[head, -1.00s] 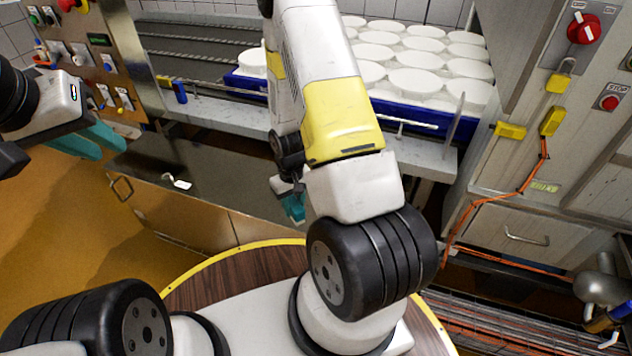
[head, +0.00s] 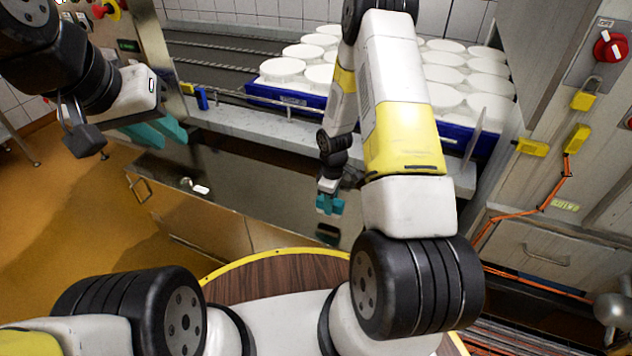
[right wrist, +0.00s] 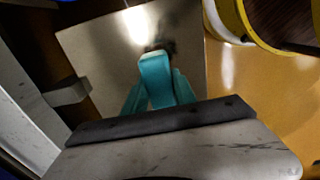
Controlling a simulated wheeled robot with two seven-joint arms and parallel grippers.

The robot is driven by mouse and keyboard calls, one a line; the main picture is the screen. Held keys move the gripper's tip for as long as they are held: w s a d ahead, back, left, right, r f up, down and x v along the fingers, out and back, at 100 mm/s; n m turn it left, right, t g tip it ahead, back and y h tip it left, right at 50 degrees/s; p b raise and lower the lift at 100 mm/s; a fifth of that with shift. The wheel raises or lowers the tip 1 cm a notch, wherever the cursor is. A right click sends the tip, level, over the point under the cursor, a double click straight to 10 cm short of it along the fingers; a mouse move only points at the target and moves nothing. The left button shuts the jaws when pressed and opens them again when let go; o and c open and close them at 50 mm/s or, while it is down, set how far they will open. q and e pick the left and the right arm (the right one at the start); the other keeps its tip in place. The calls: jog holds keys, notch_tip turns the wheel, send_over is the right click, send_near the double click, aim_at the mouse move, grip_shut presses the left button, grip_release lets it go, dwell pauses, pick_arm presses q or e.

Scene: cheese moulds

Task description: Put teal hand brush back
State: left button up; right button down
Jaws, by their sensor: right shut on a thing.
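My right gripper (head: 330,207) is over the dark steel counter top (head: 240,205), beyond the round wood-look table. In the right wrist view its teal fingers are closed around a teal block-like piece, the teal hand brush (right wrist: 155,80). Dark bristles or shadow show at its far end; whether it touches the steel cannot be told. In the head view the brush is hard to separate from the teal fingers. My left gripper (head: 160,133) is at the upper left, its two teal fingers apart with nothing between them.
A blue tray (head: 460,137) of white round moulds (head: 447,95) stands on the conveyor behind the counter. A small white item (head: 200,189) lies on the counter's left part. A control cabinet with a red knob (head: 610,46) and orange cable (head: 520,212) is at the right.

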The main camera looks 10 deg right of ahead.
jog(key=shift+w+a+f, duration=0.1)
jog(key=shift+w+a, duration=0.2)
jog(key=shift+w, duration=0.3)
jog(key=shift+w+a+f, duration=0.1)
jog(key=shift+w+a, duration=0.2)
jog(key=shift+w, duration=0.25)
jog(key=shift+w+a+f, duration=0.1)
jog(key=shift+w+f, duration=0.05)
jog(key=shift+f, duration=0.7)
jog(key=shift+w+a+f, duration=0.1)
jog(key=shift+w+f, duration=0.05)
jog(key=shift+f, duration=0.7)
jog(key=shift+f, duration=0.15)
jog(key=c, duration=1)
grip_release()
